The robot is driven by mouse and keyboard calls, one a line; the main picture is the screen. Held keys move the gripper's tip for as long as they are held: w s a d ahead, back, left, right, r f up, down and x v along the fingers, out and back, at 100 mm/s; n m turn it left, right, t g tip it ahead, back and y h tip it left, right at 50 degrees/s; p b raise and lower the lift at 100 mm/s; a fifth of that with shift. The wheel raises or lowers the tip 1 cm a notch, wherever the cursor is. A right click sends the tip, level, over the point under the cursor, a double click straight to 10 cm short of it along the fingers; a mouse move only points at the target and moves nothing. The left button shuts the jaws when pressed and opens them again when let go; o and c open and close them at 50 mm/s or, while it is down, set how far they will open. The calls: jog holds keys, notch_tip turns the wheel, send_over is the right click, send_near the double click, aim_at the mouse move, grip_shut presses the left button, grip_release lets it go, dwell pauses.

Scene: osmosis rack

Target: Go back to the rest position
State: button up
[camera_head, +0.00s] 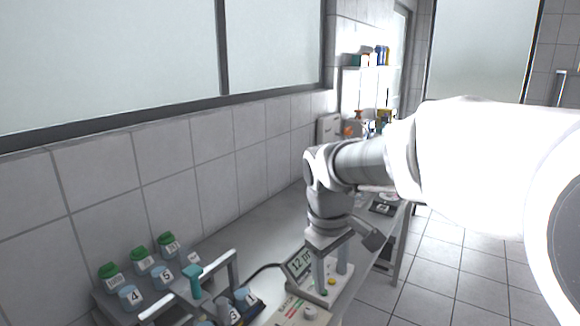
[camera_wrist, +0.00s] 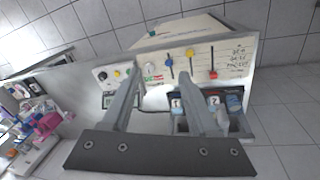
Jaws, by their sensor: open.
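My gripper (camera_head: 330,282) is open over the bench in the head view, its fingers pointing down beside a small display and a control panel. In the wrist view its two fingers (camera_wrist: 160,76) are spread apart with nothing held between them. The control panel (camera_wrist: 208,58) has sliders with blue, yellow and red knobs. A second small panel (camera_wrist: 117,76) with round knobs lies by the left finger. Whether the fingertips touch anything is not clear.
A grey rack (camera_head: 103,304) holds several numbered containers and green-capped bottles (camera_head: 168,244) at the lower left. A tiled wall and window run along the left. Bottles stand on a shelf (camera_head: 370,68) at the back. The tiled floor (camera_head: 460,270) at right is clear.

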jog(key=s+d+r+m+t, duration=0.1)
jog(key=s+d+m, duration=0.2)
jog(key=s, duration=0.6)
jog(key=s+d+r+m+t+y, duration=0.1)
jog(key=s+d+m+t, duration=0.1)
jog(key=s, duration=0.6)
jog(key=shift+s+d+r+m+t, duration=0.2)
jog(key=shift+s+d+m+t, duration=0.3)
jog(key=shift+m, duration=0.7)
